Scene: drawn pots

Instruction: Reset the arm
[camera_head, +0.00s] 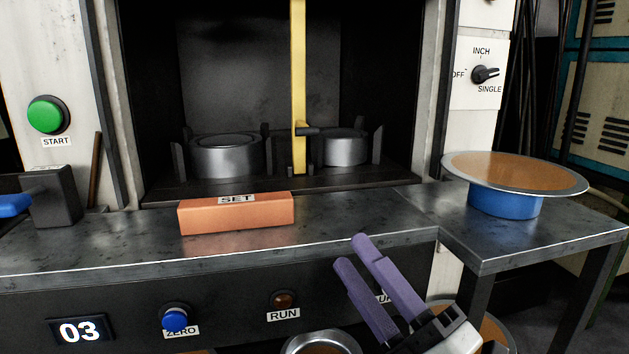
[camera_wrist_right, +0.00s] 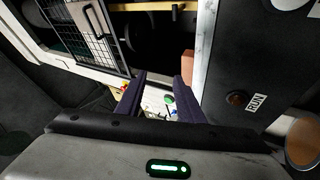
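My right gripper (camera_head: 352,252) has two purple fingers and comes in from the lower right in the head view. It is in front of the bench's front edge and touches nothing that I can see. In the right wrist view its dark fingers (camera_wrist_right: 159,80) stand apart with a clear gap and nothing held between them. My left arm and gripper are not in view.
An orange SET block (camera_head: 235,216) lies on the grey bench (camera_head: 345,225). A blue pot with a wide brown-topped rim (camera_head: 505,206) stands on the right side table. A yellow upright bar (camera_head: 298,80) stands before two metal rings. A round container (camera_head: 320,343) is below.

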